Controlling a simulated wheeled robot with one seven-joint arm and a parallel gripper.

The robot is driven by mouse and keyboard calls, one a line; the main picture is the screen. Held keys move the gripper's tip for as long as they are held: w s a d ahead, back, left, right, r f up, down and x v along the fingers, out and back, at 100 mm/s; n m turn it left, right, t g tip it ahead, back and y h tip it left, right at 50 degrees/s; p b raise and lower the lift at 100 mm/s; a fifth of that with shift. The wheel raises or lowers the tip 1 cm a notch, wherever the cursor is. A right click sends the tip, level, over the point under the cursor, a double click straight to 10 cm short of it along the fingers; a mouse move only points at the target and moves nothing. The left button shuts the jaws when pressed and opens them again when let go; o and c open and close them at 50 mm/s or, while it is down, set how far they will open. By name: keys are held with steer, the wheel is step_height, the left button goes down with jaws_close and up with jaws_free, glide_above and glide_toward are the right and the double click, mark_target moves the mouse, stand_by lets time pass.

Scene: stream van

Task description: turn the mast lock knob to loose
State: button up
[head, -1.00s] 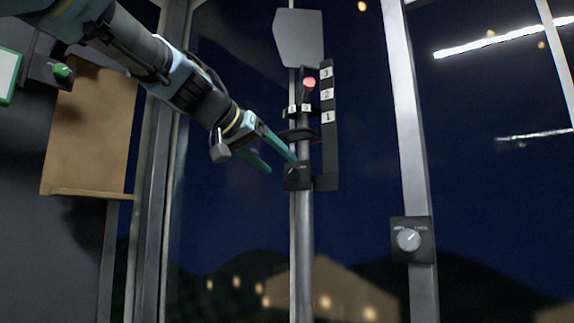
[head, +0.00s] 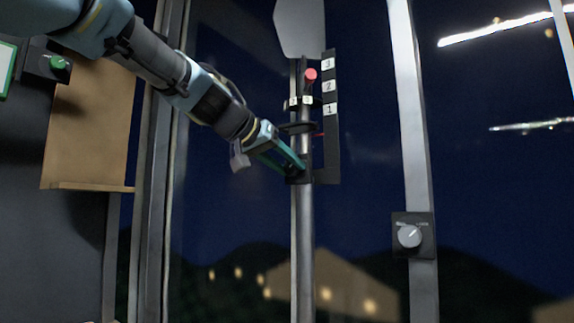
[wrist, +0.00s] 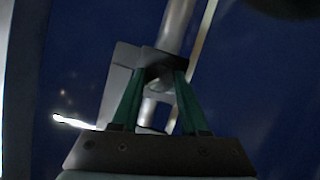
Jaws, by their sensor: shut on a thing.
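A slim grey mast (head: 301,240) stands upright in front of the dark window. A small black box (head: 304,180) on it bears the mast lock knob, which my fingers mostly hide in the head view. My gripper (head: 297,168) reaches in from the upper left and is shut on the knob. In the wrist view, my two green fingers (wrist: 160,75) converge on the box's dark face, with the mast running behind. The knob's pointer and labels cannot be read.
Above the box are a red-topped part (head: 311,75) and a black scale (head: 329,130) marked 1, 2, 3. Another grey dial (head: 409,236) sits on the window post at right.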

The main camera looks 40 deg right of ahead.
jaws_close()
steer(key=shift+f+g+b, duration=0.1)
steer(key=shift+g+b, duration=0.2)
steer(key=shift+b, duration=0.15)
steer(key=n+b, duration=0.2)
steer(key=b, duration=0.1)
steer(key=shift+w+f+g+h, duration=0.2)
steer(key=shift+g+h, duration=0.1)
steer(key=shift+g, duration=0.1)
steer(key=n+g+b, duration=0.1)
steer(key=n+b, duration=0.1)
steer(key=b, duration=0.1)
steer(key=n+g+h+b, duration=0.1)
steer(key=n+b, duration=0.1)
steer(key=b, duration=0.1)
steer(key=shift+w+a+f+h, duration=0.1)
steer(key=shift+h, duration=0.2)
steer(key=n+b, duration=0.2)
steer(key=n+g+h+b, duration=0.1)
steer(key=n+b, duration=0.1)
steer(key=b, duration=0.1)
steer(key=shift+f+h+b, duration=0.15)
steer(key=shift+h+b, duration=0.15)
steer(key=shift+n+h+b, duration=0.7)
steer(key=shift+n+b, duration=0.95)
steer(key=shift+n, duration=0.35)
